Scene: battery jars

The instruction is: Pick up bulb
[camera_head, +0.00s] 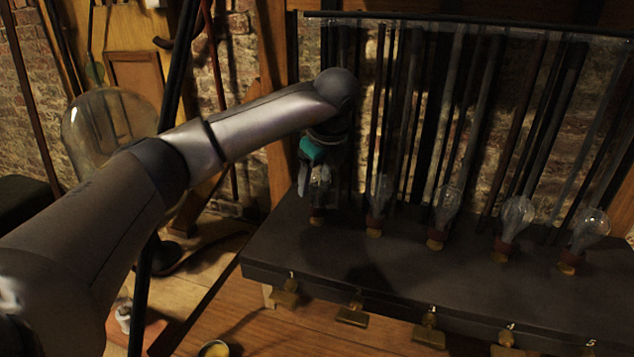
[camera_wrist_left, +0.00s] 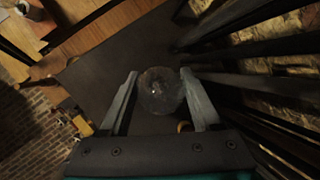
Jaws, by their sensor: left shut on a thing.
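A row of clear glass bulbs stands on a dark bench-like case (camera_head: 330,250). My left gripper (camera_head: 317,190) reaches down over the leftmost bulb (camera_head: 320,182), above the key marked 1. In the left wrist view the fingers of my left gripper (camera_wrist_left: 163,90) stand on either side of the round glass bulb (camera_wrist_left: 160,91) and are shut on it. The bulb's base is hidden below the glass in that view. In the head view the bulb appears still upright at its place on the case. My right gripper is not in view.
Several other bulbs, such as the second one (camera_head: 380,192) and the third one (camera_head: 447,203), stand to the right. Tall dark rods and a glass panel rise close behind. Brass keys (camera_head: 353,312) line the case front. A large glass globe (camera_head: 105,130) stands at left.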

